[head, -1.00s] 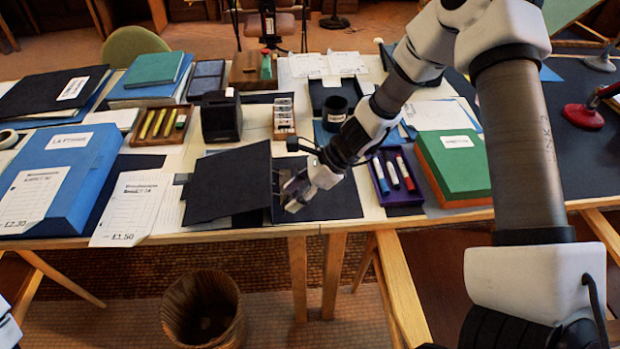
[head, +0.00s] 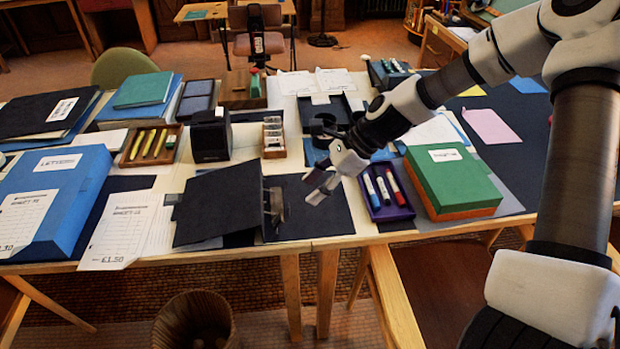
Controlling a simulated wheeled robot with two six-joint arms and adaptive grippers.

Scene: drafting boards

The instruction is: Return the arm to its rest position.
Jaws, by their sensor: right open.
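My right arm (head: 440,95) reaches in from the right over the desk. Its gripper (head: 318,188) is open and empty, just above a dark mat (head: 325,218) near the front edge. A dark folder or board (head: 220,203) lies left of the gripper, with small upright metal parts (head: 274,204) at its right end; a small gap separates them from the fingers. A purple tray with markers (head: 388,208) sits right of the gripper. My left gripper is not in view.
A green box (head: 452,180) stands right of the purple tray. A black cup (head: 322,126) and a wooden tray (head: 274,150) stand behind the gripper. A blue file box (head: 62,198) is at the left. A waste basket (head: 194,322) stands on the floor in front.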

